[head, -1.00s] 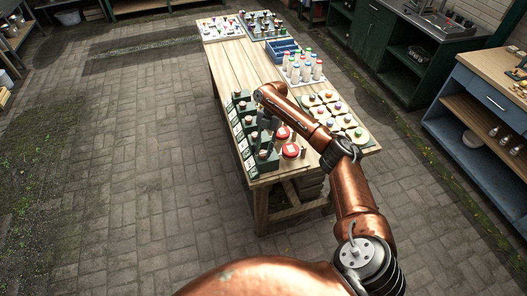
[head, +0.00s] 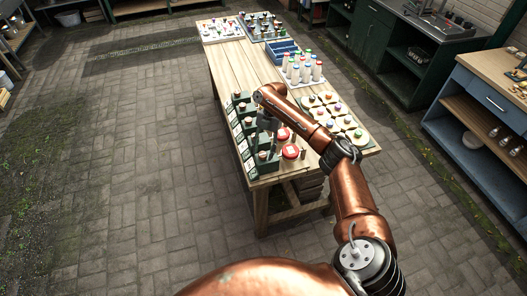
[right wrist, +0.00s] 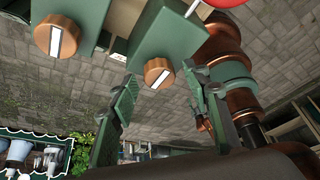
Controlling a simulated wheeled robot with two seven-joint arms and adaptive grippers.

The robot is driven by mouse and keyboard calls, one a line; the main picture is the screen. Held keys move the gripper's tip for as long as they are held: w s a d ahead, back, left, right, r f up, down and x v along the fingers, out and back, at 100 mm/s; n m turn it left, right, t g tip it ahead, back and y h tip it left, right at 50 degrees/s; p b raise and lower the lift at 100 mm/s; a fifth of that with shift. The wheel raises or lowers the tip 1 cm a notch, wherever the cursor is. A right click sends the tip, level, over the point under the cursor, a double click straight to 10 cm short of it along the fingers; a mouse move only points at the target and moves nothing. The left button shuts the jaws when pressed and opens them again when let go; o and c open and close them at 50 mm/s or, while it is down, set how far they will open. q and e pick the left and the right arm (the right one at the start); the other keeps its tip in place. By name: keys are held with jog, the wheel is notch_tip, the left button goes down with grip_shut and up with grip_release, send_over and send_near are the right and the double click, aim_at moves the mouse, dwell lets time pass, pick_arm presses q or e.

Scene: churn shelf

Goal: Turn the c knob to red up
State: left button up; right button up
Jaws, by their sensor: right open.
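Several dark green boxes with copper knobs (head: 262,155) stand in a row along the table's left edge in the head view, with small white labels on their fronts. I cannot read which is c. My right gripper (head: 268,124) is over this row. In the right wrist view, a copper knob (right wrist: 158,73) with a white mark lies between the spread fingertips of the open right gripper (right wrist: 160,80). I cannot tell whether they touch it. A second knob (right wrist: 56,40) with a white mark is to the left. My left gripper is not in view.
Two red round pieces (head: 290,152) sit right of the boxes. A board with colourful knobs (head: 336,118) is at the right of the table, white bottles (head: 303,70) and a blue crate (head: 284,50) farther back. The table's (head: 233,68) middle left planks are clear.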

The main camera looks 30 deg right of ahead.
jog(key=v, duration=1.2)
jog(key=shift+a, duration=0.15)
